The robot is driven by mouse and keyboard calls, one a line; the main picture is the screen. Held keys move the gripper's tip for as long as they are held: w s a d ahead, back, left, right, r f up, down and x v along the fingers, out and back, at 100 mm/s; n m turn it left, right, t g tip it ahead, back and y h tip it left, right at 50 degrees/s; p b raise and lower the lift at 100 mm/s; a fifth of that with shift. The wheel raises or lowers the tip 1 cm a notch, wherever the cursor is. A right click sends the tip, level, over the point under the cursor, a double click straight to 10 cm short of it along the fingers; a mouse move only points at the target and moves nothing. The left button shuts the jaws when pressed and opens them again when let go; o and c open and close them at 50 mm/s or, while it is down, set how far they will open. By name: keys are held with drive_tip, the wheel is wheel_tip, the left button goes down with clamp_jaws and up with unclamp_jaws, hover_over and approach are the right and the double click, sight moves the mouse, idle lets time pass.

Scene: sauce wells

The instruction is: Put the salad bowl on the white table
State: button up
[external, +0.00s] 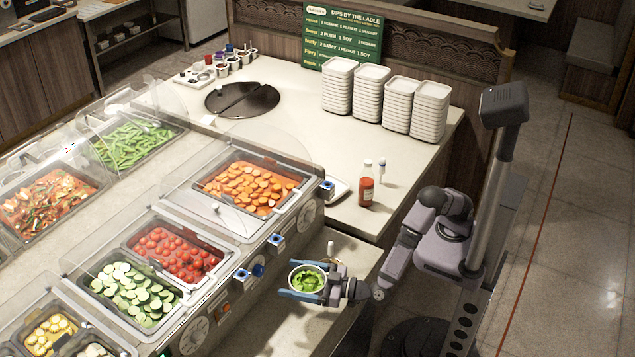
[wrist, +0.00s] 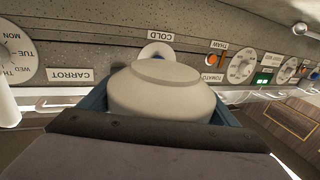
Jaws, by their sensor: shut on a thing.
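The salad bowl (external: 307,279) is a small white bowl with green leaves in it, upright in the external view. My gripper (external: 303,287) is shut on the bowl, with its blue fingers on either side. In the wrist view the pale outside of the bowl (wrist: 163,93) fills the middle between the fingers. The bowl is in front of the food counter's control panel, over a lower pale ledge; I cannot tell whether it touches the ledge. A large white table (external: 300,120) stands behind, with a clear middle.
Stacks of white plates (external: 384,97), a red sauce bottle (external: 366,190) and a smaller bottle (external: 382,172) stand on the white table. A round dark lid (external: 242,99) and a rack of small pots (external: 222,68) are at its left. Glass-covered food trays (external: 175,250) are at left.

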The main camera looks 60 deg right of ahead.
wheel_tip(320, 180, up, 13)
drive_tip(key=p, duration=1.2)
drive_tip(key=shift+a, duration=0.1)
drive_tip(key=w+a+f+m+h+b, duration=0.1)
drive_tip(key=f+m+h+b, duration=0.1)
drive_tip(key=f+b, duration=0.5)
drive_tip(key=w+a+f+m+h+b, duration=0.1)
drive_tip(key=f+h+b, duration=0.3)
drive_tip(key=b, duration=0.7)
drive_tip(key=shift+a+f+m+t+h+b, duration=0.4)
drive_tip(key=shift+a+f+m, duration=0.3)
drive_tip(key=shift+f, duration=0.7)
